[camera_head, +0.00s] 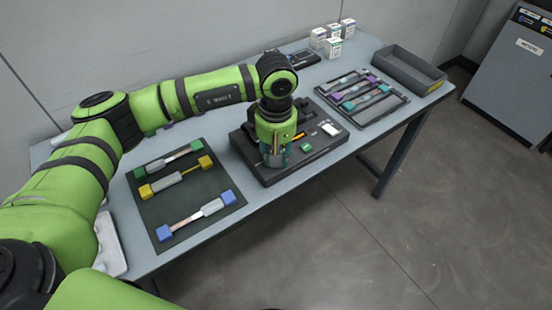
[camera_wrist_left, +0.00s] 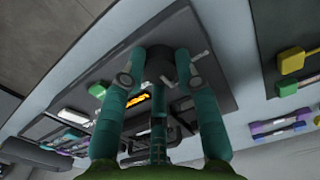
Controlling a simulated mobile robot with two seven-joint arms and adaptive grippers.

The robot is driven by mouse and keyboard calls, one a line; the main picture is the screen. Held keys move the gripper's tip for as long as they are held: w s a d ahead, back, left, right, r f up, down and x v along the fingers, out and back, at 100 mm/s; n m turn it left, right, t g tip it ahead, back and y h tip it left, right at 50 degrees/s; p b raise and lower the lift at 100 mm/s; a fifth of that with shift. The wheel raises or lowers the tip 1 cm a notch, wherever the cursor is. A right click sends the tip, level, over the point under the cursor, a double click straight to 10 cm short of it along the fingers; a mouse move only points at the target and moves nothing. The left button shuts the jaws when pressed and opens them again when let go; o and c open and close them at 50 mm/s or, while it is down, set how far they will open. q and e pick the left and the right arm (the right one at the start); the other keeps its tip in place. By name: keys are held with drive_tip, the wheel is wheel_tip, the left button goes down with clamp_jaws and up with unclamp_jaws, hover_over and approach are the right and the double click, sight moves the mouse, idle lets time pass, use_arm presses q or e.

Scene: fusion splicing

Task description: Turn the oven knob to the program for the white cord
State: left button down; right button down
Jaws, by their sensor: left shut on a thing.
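My left gripper (camera_head: 275,160) reaches down over the dark splicing station (camera_head: 262,175) on the table. In the left wrist view its teal fingers (camera_wrist_left: 160,62) are shut around a dark round knob (camera_wrist_left: 160,70) on the station's top. The head view hides the knob behind the gripper. The knob's pointer and program marks cannot be read. An orange display or mark (camera_wrist_left: 137,100) and a green block (camera_wrist_left: 97,90) lie beside the knob. My right gripper is not in view.
A dark mat (camera_head: 195,185) at left holds cords with green, yellow and blue ends. A tray (camera_head: 362,120) with more cords, an empty grey bin (camera_head: 402,65) and small white boxes (camera_head: 334,47) stand farther right. The table's front edge is clear.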

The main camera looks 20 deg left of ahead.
use_arm(q)
drive_tip(key=shift+m, duration=0.3)
drive_tip(key=c, duration=0.9)
unclamp_jaws()
wheel_tip(320, 180, up, 12)
drive_tip(key=shift+s+f, duration=0.1)
